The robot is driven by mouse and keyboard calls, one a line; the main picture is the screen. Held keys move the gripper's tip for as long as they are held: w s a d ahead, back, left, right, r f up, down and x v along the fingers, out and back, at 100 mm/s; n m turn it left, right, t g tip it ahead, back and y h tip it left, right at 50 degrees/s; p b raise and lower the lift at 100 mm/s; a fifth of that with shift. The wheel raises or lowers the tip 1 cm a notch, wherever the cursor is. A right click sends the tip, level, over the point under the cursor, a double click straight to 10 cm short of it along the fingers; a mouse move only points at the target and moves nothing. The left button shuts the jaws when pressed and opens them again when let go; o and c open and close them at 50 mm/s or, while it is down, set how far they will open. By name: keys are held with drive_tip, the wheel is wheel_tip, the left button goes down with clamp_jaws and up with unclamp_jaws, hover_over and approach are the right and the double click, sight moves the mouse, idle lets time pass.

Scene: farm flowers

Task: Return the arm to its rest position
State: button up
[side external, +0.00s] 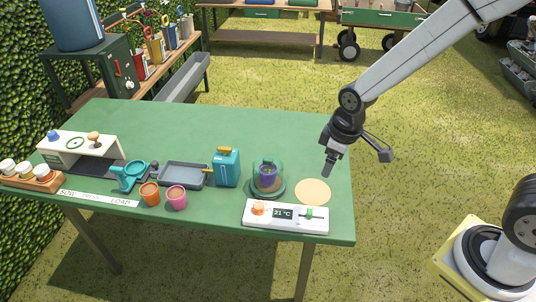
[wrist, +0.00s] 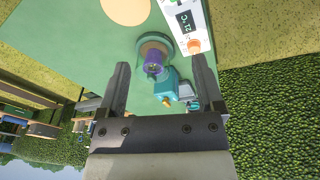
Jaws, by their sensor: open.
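My gripper (side external: 328,166) hangs above the right end of the green table (side external: 250,130), over the tan round disc (side external: 313,192). In the wrist view my gripper (wrist: 163,80) has its two dark fingers wide apart, with nothing held between them. A purple pot (side external: 267,175) stands under a clear dome on a green round base, left of the disc. The purple pot (wrist: 153,66) also shows between and beyond the fingers in the wrist view, apart from them.
A white control box (side external: 286,217) reading 21 °C sits at the table's front right. A teal can (side external: 227,168), grey tray (side external: 182,175), orange pot (side external: 150,193), pink pot (side external: 176,197) and teal watering can (side external: 128,177) stand left. Grass right of the table is open.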

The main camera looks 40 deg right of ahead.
drive_tip(key=s+d+r+m, duration=0.1)
drive_tip(key=s+d+m, duration=0.2)
drive_tip(key=s+m, duration=0.2)
drive_tip(key=shift+s+d+r+t, duration=0.25)
drive_tip(key=shift+s+t, duration=0.15)
drive_tip(key=shift+s, duration=0.85)
